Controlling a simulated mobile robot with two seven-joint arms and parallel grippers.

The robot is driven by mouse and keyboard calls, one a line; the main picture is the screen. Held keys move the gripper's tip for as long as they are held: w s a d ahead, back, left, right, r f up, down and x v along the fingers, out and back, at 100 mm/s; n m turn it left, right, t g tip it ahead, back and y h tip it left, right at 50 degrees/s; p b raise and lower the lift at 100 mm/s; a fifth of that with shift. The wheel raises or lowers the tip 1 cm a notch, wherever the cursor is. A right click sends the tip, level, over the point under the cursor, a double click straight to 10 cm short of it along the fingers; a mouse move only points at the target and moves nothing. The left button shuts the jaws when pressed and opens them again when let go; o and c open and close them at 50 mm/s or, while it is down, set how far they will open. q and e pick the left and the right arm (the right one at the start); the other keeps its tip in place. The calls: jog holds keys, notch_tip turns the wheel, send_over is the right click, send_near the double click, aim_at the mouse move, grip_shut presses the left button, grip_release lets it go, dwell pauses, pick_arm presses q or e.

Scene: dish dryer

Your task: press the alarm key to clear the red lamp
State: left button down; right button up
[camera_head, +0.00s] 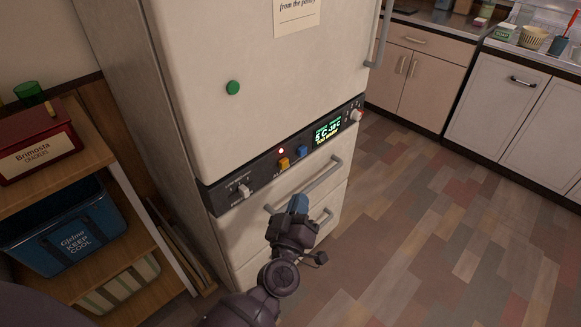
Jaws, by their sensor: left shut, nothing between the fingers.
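A dark control panel (262,170) runs across the front of a cream fridge. On it a small red lamp (281,151) is lit. Just below the lamp is a yellow key (284,163), and a blue key (303,151) is to its right. The lettering by the keys is too small to read surely. My left gripper (299,204), with blue fingertips, is shut and empty. In the picture it is below the two keys, in front of the drawer handle, and appears apart from the panel. My right gripper is not in view.
The panel also has a white slider (244,191), a lit green display (327,130) and a knob (357,115). A drawer handle (322,180) sticks out below. A wooden shelf (88,166) with boxes stands left. The floor (440,230) to the right is clear.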

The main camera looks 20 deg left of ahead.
aim_at(284, 164)
pick_arm(q)
jog(key=w+d+f+n+g+y+b, duration=0.2)
jog(key=w+d+f+n+y+b, duration=0.1)
jog(key=w+n, duration=0.3)
jog(key=shift+w+g+y, duration=0.4)
jog(key=shift+w+y, duration=0.1)
jog(key=shift+w, duration=0.2)
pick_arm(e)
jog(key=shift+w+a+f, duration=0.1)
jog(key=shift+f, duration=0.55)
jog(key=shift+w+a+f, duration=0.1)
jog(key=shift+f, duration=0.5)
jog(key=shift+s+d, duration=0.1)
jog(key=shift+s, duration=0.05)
pick_arm(q)
jog(key=w+a, duration=0.3)
jog(key=a, duration=0.5)
jog(key=shift+p, duration=0.3)
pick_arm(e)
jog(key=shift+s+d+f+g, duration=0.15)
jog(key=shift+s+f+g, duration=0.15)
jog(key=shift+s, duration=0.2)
pick_arm(q)
jog(key=shift+a, duration=0.1)
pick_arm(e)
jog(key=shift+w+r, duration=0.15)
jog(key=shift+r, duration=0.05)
